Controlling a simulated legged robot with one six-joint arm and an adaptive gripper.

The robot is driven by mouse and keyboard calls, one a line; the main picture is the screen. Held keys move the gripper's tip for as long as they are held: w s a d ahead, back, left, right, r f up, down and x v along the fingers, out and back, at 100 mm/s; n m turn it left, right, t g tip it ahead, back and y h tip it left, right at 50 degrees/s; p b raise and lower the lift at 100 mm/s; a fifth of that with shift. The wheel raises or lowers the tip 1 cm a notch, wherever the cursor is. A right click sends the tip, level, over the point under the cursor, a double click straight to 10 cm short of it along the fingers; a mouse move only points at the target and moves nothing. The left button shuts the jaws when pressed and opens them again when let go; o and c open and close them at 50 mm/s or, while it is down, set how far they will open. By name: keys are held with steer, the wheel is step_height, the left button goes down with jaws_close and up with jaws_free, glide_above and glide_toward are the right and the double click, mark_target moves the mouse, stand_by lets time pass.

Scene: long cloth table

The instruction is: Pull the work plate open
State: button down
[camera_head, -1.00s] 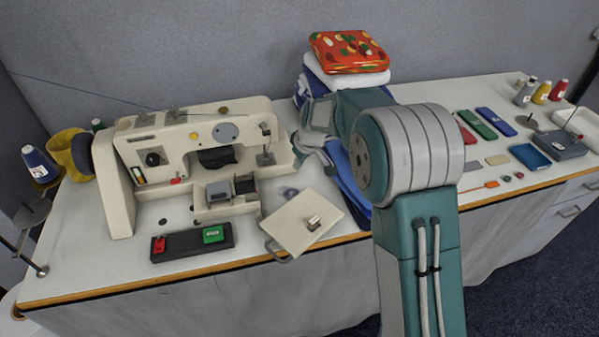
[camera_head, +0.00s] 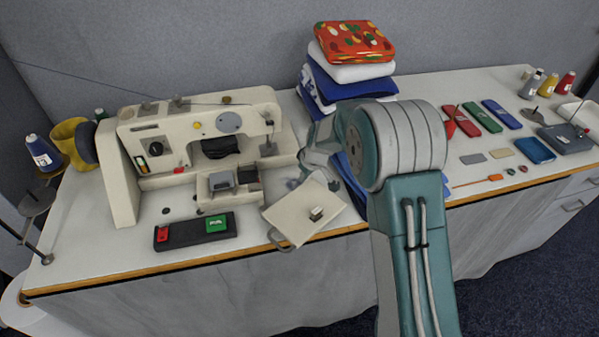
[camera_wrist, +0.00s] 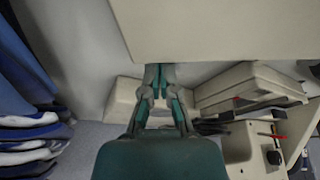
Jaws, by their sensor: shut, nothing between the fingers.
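In the wrist view the beige panel across the top looks like the plate (camera_wrist: 215,28). My gripper (camera_wrist: 158,70) is shut and empty, its fingertips at that panel's edge in the picture. I cannot tell whether they touch. In the head view my arm's end is low behind the plate, its fingertips hard to make out.
A black switch box (camera_head: 194,232) with red and green buttons lies left of the plate. Several spools, boxes and small items cover the table's right end.

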steer(key=shift+s+d, duration=0.1)
steer(key=shift+s, duration=0.05)
stand_by(0.3)
steer(key=shift+s+d+m, duration=0.15)
steer(key=shift+m, duration=0.15)
